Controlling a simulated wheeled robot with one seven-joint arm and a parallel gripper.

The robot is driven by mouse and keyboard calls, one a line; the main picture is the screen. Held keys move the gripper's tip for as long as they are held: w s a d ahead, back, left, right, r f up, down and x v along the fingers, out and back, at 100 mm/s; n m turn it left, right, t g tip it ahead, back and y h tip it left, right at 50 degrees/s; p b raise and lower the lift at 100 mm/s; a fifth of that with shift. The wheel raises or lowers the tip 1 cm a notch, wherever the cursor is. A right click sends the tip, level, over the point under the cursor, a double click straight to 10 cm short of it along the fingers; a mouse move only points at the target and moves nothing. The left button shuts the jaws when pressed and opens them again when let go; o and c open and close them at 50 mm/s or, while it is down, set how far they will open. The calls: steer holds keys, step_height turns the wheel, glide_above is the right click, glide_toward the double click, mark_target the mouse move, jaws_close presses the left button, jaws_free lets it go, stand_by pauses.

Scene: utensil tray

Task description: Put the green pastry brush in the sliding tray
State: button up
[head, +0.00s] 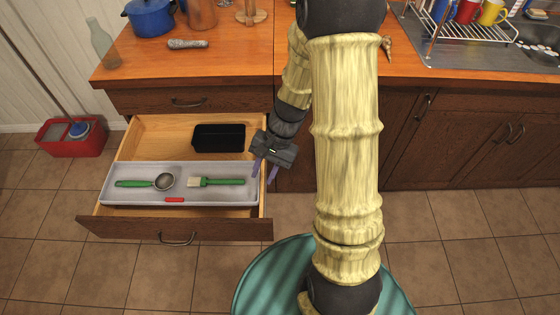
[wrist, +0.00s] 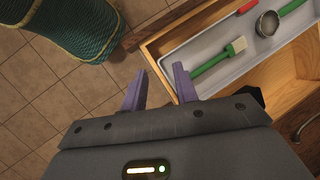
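The green pastry brush (head: 218,181) has pale bristles and lies flat in the right part of the grey sliding tray (head: 137,197), inside the open drawer. It also shows in the wrist view (wrist: 220,58), beyond my fingertips and to their right. My gripper (head: 263,172) is at the drawer's right side, to the right of the brush and apart from it. In the wrist view my gripper's two purple fingers (wrist: 160,75) are spread with nothing between them.
A green-handled strainer (head: 163,181) and a small red item (head: 174,200) share the tray. A black box (head: 218,138) stands in the back of the drawer (head: 145,136). The drawer's right wall is close to my gripper. A red bucket (head: 72,140) is on the floor at left.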

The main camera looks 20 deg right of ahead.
steer(key=s+d+r+n+t+h, duration=0.2)
steer(key=s+r+n+t+h, duration=0.2)
steer(key=r+n, duration=0.3)
step_height(320, 180, up, 2)
steer(key=shift+s+d+r+h, duration=0.2)
steer(key=shift+s+d+h, duration=0.2)
steer(key=shift+s, duration=0.2)
